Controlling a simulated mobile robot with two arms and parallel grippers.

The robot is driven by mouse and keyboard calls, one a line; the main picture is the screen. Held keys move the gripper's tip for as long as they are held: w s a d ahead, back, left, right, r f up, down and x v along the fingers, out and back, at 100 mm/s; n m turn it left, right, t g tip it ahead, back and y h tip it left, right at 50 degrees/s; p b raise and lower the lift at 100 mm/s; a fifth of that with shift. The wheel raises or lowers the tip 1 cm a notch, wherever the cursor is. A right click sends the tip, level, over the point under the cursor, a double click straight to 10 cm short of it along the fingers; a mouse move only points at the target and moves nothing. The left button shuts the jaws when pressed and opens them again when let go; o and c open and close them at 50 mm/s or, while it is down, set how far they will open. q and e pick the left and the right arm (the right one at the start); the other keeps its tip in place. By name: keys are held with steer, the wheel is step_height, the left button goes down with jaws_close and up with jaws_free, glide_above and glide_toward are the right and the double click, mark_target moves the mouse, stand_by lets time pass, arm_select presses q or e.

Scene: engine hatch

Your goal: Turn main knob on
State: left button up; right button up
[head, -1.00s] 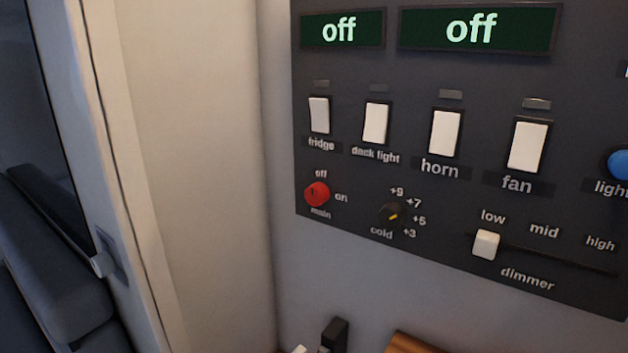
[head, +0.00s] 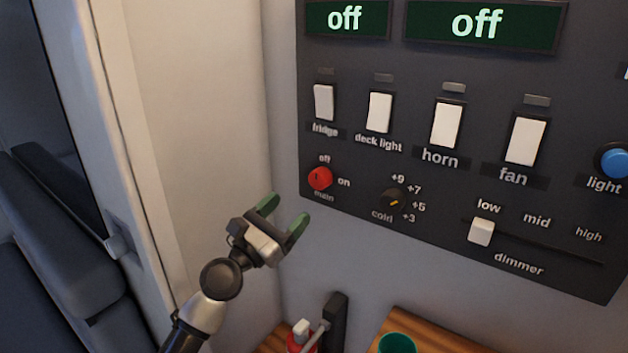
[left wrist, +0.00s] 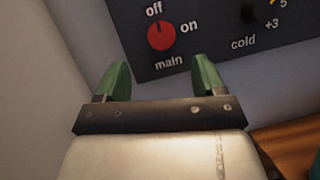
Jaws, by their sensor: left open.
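The red main knob (head: 320,178) is at the lower left of the dark control panel (head: 440,205), with "off" above it and "on" to its right. Its dark mark points up toward "off". My left gripper (head: 283,215) is open and empty, below and left of the knob, apart from it. In the left wrist view the main knob (left wrist: 161,35) shows beyond and above the two green fingertips, roughly centred between them. My right gripper is not in view.
The black cold knob (head: 393,199) is right of the main knob. White switches (head: 380,112) and a dimmer slider (head: 481,232) are on the panel. A pale side wall (head: 200,130) stands close on the left. A green cup (head: 397,344) is below.

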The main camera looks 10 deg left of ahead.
mark_target(316, 182)
arm_select(q)
steer(key=x, duration=0.8)
steer(key=shift+w+d+r+p, duration=0.1)
steer(key=shift+w+d+p, duration=0.2)
steer(key=shift+p, duration=0.1)
steer(key=c, duration=0.9)
